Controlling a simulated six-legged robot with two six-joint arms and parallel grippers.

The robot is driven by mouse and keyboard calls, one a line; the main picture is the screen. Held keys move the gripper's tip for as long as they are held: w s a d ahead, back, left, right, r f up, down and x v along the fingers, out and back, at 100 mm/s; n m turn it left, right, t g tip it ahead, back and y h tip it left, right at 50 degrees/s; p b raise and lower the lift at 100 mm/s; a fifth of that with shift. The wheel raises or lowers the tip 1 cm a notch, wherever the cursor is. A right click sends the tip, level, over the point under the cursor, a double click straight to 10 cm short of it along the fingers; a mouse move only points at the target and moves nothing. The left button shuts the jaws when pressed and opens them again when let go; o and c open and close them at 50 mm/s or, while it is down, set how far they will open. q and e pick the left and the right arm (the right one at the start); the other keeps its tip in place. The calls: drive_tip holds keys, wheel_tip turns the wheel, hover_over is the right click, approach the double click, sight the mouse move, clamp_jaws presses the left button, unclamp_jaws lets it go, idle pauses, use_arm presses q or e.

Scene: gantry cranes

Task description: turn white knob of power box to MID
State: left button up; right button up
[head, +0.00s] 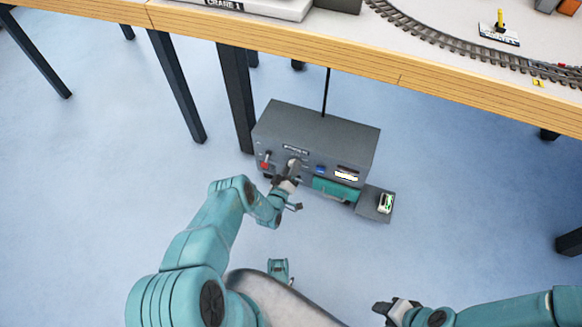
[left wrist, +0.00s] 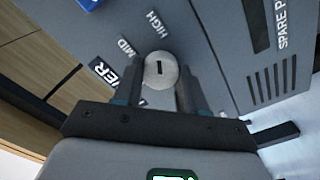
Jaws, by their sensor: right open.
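The grey power box (head: 315,135) stands on the floor under the table edge. Its front faces me. In the left wrist view the white knob (left wrist: 160,70) is round with a short black mark. The mark runs up and down the picture, its upper end toward the HIGH label (left wrist: 153,21). The MID label (left wrist: 126,47) lies up and left of the knob. My left gripper (head: 288,175) is at the box front, also in the left wrist view (left wrist: 161,76), with one finger on each side of the knob, shut on it. My right gripper (head: 384,312) is open and empty, low in the head view.
A red switch (head: 265,163) is left of the knob, and a blue part (head: 321,169) is right of it. A teal drawer-like part (head: 335,188) and a small tray (head: 371,207) with a green-white item (head: 386,203) are at right. The wooden table (head: 330,60) overhangs behind.

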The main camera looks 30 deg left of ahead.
idle(0.3)
use_arm(q)
drive_tip(key=n+b, duration=0.2)
drive_tip(key=n, duration=0.9)
drive_tip(key=shift+a+f+n+b, duration=0.1)
drive_tip(key=shift+a+n+b, duration=0.05)
drive_tip(key=shift+n+b, duration=0.2)
idle(0.3)
drive_tip(key=o, duration=1.1)
